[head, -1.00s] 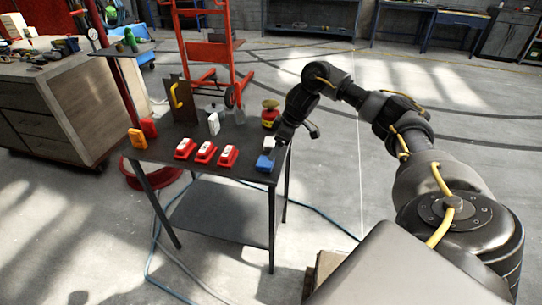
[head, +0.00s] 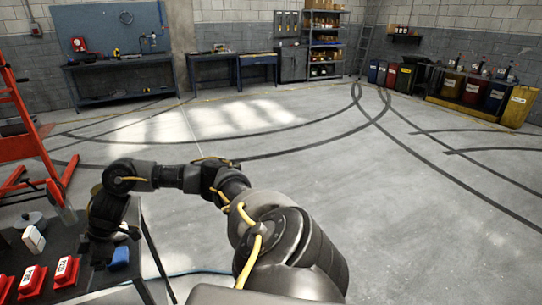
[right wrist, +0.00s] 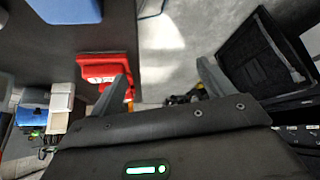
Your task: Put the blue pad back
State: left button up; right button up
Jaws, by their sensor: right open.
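The blue pad (head: 119,257) lies near the right edge of the dark table (head: 138,225) at the lower left of the head view. A blue block (right wrist: 65,8), probably the same pad, is cut off by the top of the right wrist view. My right gripper (right wrist: 164,86) is open with nothing between its fingers. In the head view the right gripper (head: 103,250) hangs low over the table just left of the blue pad; its fingertips are hard to make out. A red block (right wrist: 103,66) shows behind one finger. My left gripper is not in view.
Red blocks with white labels (head: 67,271) stand left of the pad, with a white block (head: 34,240) behind them. A red metal frame (head: 12,120) rises behind the table. Open floor (head: 330,180) fills the middle and right; benches and bins line the wall.

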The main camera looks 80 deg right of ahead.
jog(key=s+a+f+n+t+y, duration=0.1)
jog(key=a+f+t+y, duration=0.15)
jog(key=a, duration=0.95)
jog(key=s+a+f+n+t+y, duration=0.1)
jog(key=s+a+f+y, duration=0.2)
jog(key=a, duration=0.9)
jog(key=s+d+f+m+h, duration=0.2)
jog(key=d+f+m, duration=0.1)
jog(key=f, duration=0.7)
jog(key=s+d+f+m+h, duration=0.2)
jog(key=d+f, duration=0.2)
jog(key=f, duration=0.6)
jog(key=s+d+f+m+h, duration=0.2)
jog(key=d+f+m, duration=0.1)
jog(key=f, duration=0.7)
jog(key=s+d+f+m+g+h, duration=0.1)
jog(key=s+d+f+g, duration=0.1)
jog(key=s+f, duration=0.7)
jog(key=s+d+f+m+g+h, duration=0.1)
jog(key=s+d+f+h, duration=0.15)
jog(key=s+f, duration=0.65)
jog(key=s+f+g, duration=0.1)
jog(key=s+g, duration=0.1)
jog(key=s, duration=0.9)
jog(key=s+f+g+h, duration=0.1)
jog(key=s+f+g, duration=0.1)
jog(key=s, duration=1)
jog(key=shift+d, duration=0.4)
